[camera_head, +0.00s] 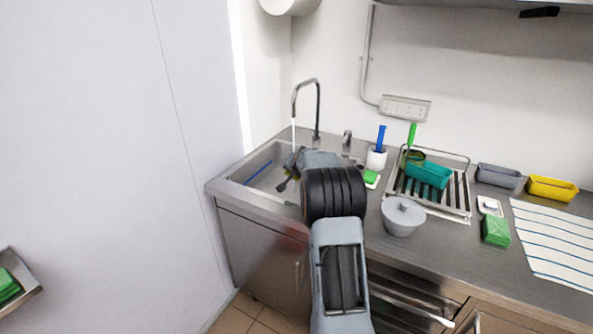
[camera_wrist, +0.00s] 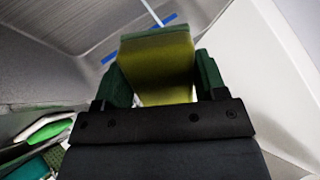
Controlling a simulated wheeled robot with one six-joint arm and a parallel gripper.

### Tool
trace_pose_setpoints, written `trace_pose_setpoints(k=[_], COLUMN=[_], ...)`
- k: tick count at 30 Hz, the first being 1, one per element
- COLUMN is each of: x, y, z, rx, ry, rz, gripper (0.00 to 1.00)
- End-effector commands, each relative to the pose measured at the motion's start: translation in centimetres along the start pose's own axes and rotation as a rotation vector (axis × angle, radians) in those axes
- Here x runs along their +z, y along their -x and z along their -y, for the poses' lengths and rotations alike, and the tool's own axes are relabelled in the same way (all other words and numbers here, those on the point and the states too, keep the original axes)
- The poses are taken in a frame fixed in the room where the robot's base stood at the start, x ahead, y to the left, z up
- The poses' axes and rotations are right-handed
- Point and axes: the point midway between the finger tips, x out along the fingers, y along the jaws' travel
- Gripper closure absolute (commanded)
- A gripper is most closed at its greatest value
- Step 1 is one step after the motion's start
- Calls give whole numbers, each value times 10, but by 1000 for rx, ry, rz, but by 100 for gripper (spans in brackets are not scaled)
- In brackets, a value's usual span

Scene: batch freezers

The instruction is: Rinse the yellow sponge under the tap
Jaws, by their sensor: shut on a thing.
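The yellow sponge (camera_wrist: 155,68), with a thin green layer along its far edge, is between the two green fingers of my gripper (camera_wrist: 162,82) in the wrist view. My gripper is shut on it. The stream comes down close to my gripper. I cannot tell whether it touches the sponge.
A blue stick (camera_head: 258,172) lies in the sink. A wall (camera_head: 120,150) bounds the left.

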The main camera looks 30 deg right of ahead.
Motion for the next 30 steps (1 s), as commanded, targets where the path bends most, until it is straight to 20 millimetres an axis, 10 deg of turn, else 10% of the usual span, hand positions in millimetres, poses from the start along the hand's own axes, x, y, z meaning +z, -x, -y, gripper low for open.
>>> trace_pose_setpoints(k=[30], x=[-42], y=[-88], z=[33], rx=[2], ry=[-1], rz=[0], gripper=[61])
